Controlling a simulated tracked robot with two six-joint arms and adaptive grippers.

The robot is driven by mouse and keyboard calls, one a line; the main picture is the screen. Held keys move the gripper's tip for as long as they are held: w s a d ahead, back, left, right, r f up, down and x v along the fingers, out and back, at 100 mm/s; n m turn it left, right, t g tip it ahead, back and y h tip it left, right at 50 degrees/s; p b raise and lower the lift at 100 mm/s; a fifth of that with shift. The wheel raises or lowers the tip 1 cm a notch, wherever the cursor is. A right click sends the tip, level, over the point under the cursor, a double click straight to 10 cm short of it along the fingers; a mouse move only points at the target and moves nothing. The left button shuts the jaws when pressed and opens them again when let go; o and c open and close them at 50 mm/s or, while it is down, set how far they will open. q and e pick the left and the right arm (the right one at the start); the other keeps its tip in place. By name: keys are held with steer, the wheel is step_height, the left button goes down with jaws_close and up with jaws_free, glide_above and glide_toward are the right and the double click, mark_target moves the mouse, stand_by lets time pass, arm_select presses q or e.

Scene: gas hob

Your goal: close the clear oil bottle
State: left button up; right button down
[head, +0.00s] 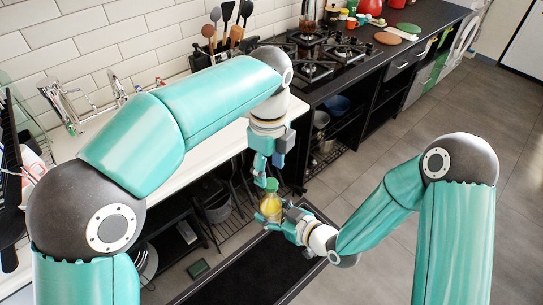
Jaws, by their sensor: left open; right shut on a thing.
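The clear oil bottle (270,207), with yellow oil inside, is held upright in the air in front of the counter. A green cap (271,184) shows at its top; I cannot tell how firmly it sits. My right gripper (279,217) is shut on the bottle's body from the right. My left gripper (265,172) points down directly above the bottle and is open. Its fingertips are close to the cap; I cannot tell whether they touch it.
The white counter (205,165) with a sink tap (62,104) lies behind my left arm. The gas hob (315,62) is at the back, with utensils (228,28) beside it. Open shelves with pots are below. A dark mat (250,275) lies on the floor beneath the bottle.

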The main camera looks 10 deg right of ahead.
arm_select(q)
steer(key=n, duration=0.4)
steer(key=shift+r+n, duration=0.15)
steer(key=shift+n, duration=0.15)
steer(key=n, duration=0.4)
steer(key=shift+r, duration=0.1)
steer(key=n, duration=0.4)
steer(key=shift+a+r+n, duration=0.1)
steer(key=shift+n, duration=0.3)
steer(key=n, duration=0.4)
steer(key=shift+r, duration=0.15)
steer(key=n, duration=0.4)
steer(key=shift+r, duration=0.15)
steer(key=n, duration=0.4)
steer(key=shift+r+n, duration=0.15)
steer(key=shift+n, duration=0.25)
steer(key=n, duration=0.6)
steer(key=shift+w+r, duration=0.1)
steer(key=shift+r, duration=0.25)
steer(key=shift+n, duration=0.5)
steer(key=shift+w+d+r, duration=0.1)
steer(key=shift+d+r, duration=0.2)
steer(key=shift+f, duration=0.1)
